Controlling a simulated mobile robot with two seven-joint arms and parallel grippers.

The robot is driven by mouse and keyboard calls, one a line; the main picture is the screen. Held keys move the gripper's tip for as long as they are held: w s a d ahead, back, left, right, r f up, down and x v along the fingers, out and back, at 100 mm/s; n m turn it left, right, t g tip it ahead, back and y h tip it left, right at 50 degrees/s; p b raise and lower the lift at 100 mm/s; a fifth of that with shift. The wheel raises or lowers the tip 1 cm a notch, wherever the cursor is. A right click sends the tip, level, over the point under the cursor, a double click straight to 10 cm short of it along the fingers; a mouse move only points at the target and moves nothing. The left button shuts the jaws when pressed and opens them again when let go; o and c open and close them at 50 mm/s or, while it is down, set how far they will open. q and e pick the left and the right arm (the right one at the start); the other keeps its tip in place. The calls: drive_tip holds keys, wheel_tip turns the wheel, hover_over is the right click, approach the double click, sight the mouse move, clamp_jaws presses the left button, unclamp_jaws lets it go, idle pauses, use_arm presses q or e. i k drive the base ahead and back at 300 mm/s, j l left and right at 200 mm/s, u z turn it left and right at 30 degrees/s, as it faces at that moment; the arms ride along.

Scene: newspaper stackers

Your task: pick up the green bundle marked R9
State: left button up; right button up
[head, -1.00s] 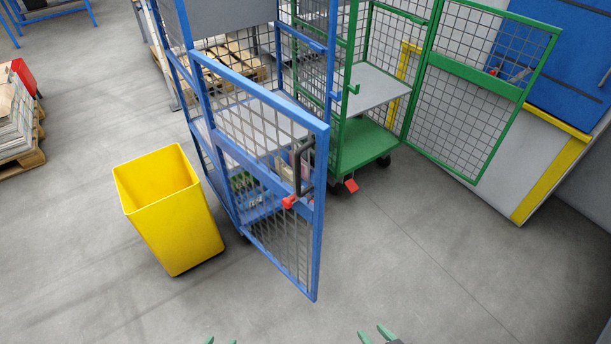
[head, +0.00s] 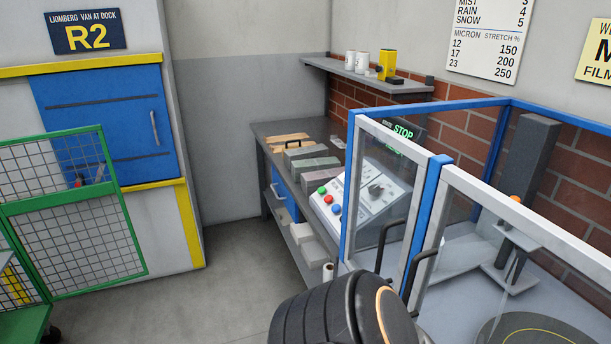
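I can make out no bundle marked R9 in the head view. Several small flat blocks lie on the dark workbench (head: 268,130), one with a greenish top (head: 314,164). No marking on them can be read, and I cannot tell whether any is a bundle. Neither of my grippers is in view.
A wrapping machine with a blue frame (head: 428,210) and glass doors stands at right. A button panel (head: 362,198) sits beside it. A green mesh cage door (head: 75,215) stands open at left. A dark rounded body (head: 325,312) blocks the bottom middle. Grey floor (head: 220,275) is clear between.

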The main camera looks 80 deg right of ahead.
sight(298, 167)
drive_tip(key=j+z, duration=0.2)
drive_tip(key=z, duration=0.2)
drive_tip(key=k+j+z, duration=0.1)
drive_tip(key=z, duration=0.25)
drive_tip(key=i+l+z, duration=0.15)
drive_tip(key=z, duration=1.25)
drive_tip(key=i+z, duration=0.25)
drive_tip(key=l+z, duration=0.25)
drive_tip(key=k+j, duration=0.1)
drive_tip(key=k+j+u, duration=0.2)
drive_tip(key=i+j+u, duration=0.25)
drive_tip(key=i, duration=0.4)
drive_tip(key=i+u, duration=0.3)
drive_tip(key=i, duration=0.35)
drive_tip(key=i+z, duration=0.25)
drive_tip(key=i, duration=0.15)
drive_tip(key=i+j+z, duration=0.45)
drive_tip(key=i, duration=0.25)
drive_tip(key=i+j+z, duration=0.2)
drive_tip(key=i+z, duration=0.25)
drive_tip(key=i+j+z, duration=0.2)
drive_tip(key=z, duration=0.25)
drive_tip(key=j, duration=0.1)
